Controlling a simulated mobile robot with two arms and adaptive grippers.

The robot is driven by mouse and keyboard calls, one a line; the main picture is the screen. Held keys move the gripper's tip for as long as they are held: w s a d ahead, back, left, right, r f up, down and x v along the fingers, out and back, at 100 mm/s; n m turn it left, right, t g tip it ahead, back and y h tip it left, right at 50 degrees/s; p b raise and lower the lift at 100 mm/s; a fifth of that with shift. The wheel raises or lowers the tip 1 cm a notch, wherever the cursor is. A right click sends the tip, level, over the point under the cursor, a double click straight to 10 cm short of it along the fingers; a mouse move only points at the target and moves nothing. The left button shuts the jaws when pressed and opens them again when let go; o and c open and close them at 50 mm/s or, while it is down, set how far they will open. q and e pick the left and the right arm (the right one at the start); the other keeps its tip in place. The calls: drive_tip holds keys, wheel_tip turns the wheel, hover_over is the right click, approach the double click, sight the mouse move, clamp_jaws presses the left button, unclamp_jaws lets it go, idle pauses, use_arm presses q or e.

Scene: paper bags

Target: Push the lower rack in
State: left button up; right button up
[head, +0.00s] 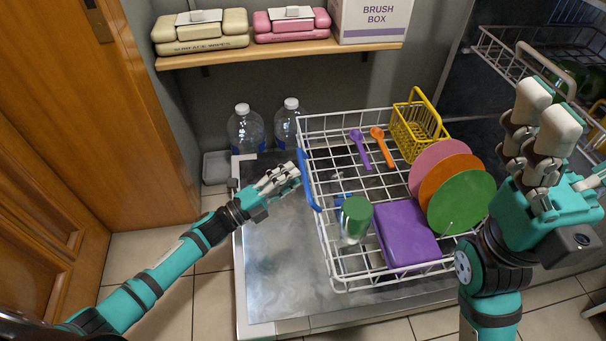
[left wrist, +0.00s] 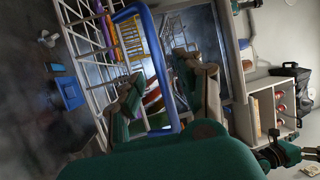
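The lower rack (head: 352,284) is a white wire rack, pulled out over the open dishwasher door (head: 275,270). A blue handle (head: 308,181) is on its left side; it also shows in the left wrist view (left wrist: 158,60). My left gripper (head: 292,172) is just left of the handle. In the left wrist view its fingers (left wrist: 165,98) are apart, with the handle ahead; contact is unclear. My right gripper (head: 546,115) is raised at the right, fingers upward; its gap is hard to judge. Nothing is seen in it.
The rack holds a purple box (head: 406,234), a green-topped glass (head: 355,220), plates (head: 461,202), purple and orange spoons (head: 379,139) and a yellow basket (head: 418,124). Bottles (head: 246,130) stand behind. The upper rack (head: 510,60) is back right. A shelf (head: 290,51) hangs above.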

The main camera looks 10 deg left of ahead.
sight(303, 169)
use_arm(q)
drive_tip(key=shift+b+x, duration=0.4)
drive_tip(key=shift+x, duration=1.55)
clamp_jaws()
